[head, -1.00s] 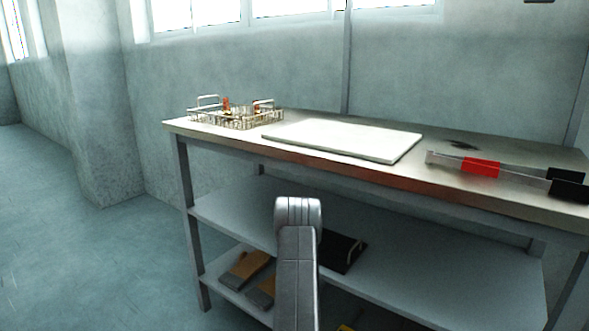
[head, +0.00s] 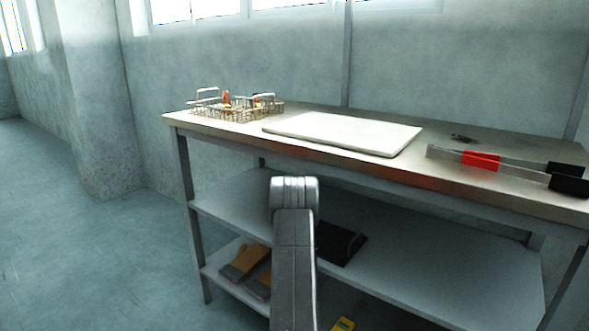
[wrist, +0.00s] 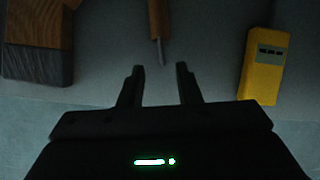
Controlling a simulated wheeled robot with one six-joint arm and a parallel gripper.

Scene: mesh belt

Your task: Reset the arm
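My gripper (wrist: 159,72) shows in the wrist view with its two dark fingers apart and nothing between them. In the head view only a grey link of my arm shows, in front of the workbench; the gripper itself is hidden there.
The workbench (head: 225,138) carries a wire basket (head: 237,108), a white board (head: 343,133) and a long tool with a red band (head: 480,160). A dark object (head: 338,243) lies on its middle shelf (head: 430,262). Open floor (head: 90,260) is at left.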

